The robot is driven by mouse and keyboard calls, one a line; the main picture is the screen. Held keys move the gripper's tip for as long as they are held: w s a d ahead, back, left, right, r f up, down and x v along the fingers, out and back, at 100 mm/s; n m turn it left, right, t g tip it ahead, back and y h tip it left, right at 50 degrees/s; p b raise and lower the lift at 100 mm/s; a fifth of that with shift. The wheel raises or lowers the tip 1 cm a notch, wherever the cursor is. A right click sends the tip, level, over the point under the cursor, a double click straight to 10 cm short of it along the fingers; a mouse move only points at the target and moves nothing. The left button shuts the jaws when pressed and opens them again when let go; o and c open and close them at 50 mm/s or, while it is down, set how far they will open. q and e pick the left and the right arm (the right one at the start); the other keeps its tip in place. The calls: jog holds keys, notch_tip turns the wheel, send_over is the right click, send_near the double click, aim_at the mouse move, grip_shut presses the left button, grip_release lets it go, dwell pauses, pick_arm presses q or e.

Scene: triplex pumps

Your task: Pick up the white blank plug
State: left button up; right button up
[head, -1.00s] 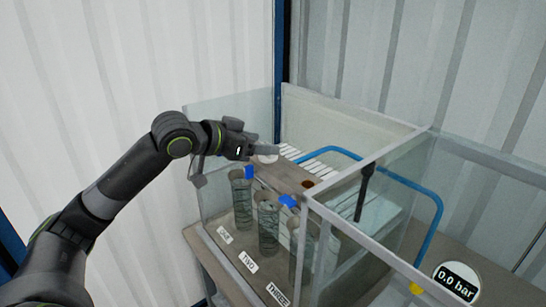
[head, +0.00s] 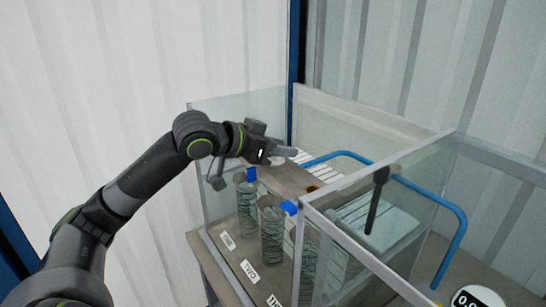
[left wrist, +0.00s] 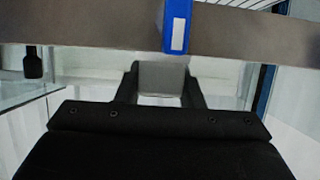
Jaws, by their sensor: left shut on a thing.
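My left gripper (head: 283,152) reaches over the glass-walled tank, above and behind the row of mesh-filled cylinders. It is shut on the white blank plug. A pale rounded part of the plug (head: 277,161) shows just under the fingers in the head view, partly hidden by them. In the left wrist view a pale grey-white block, the plug (left wrist: 160,78), sits between the two dark fingers. Its lower part is hard to make out. My right gripper is not in view.
The tank's glass front (head: 345,225) and side walls surround the cylinders (head: 272,235). Blue tabs (head: 289,207) stand on the cylinders. A blue bent pipe (head: 455,215), a dark handle (head: 376,200) and a gauge (head: 475,298) are to the right. A white slatted surface (head: 318,162) lies behind.

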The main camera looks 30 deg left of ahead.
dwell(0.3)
pick_arm(q)
notch_tip(320, 180, up, 10)
dwell(0.7)
